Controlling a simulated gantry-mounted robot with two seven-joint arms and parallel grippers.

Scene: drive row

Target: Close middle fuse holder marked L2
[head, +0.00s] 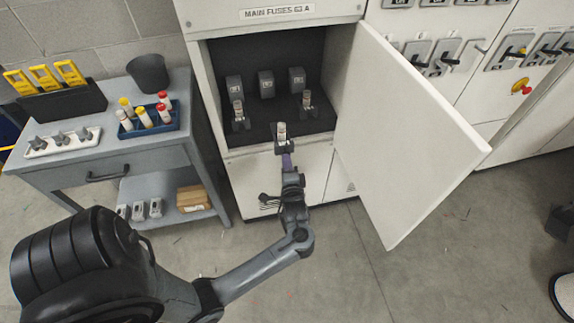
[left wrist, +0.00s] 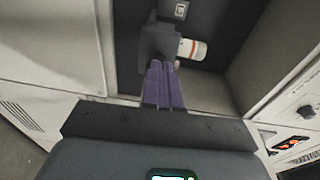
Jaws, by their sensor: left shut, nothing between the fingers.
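The middle fuse holder (head: 277,147) is a dark carrier bearing a white fuse (head: 282,130), tilted out toward me in the open cabinet. Its base block (head: 266,84) is on the back wall. The left holder (head: 238,124) and right holder (head: 307,113) also show white fuses, farther back. My left gripper (head: 287,160) is shut and empty, with its purple fingertips at the near end of the middle carrier. In the left wrist view, the fingertips (left wrist: 160,66) meet or nearly meet the dark carrier (left wrist: 154,42); contact is unclear. The orange-banded fuse (left wrist: 191,49) points right.
The white cabinet door (head: 400,130) stands wide open on the right. A grey cart (head: 120,165) on the left bears a blue tray (head: 150,130) of cartridges, a dark cup (head: 148,73) and yellow-topped tools (head: 45,77). The floor in front is clear.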

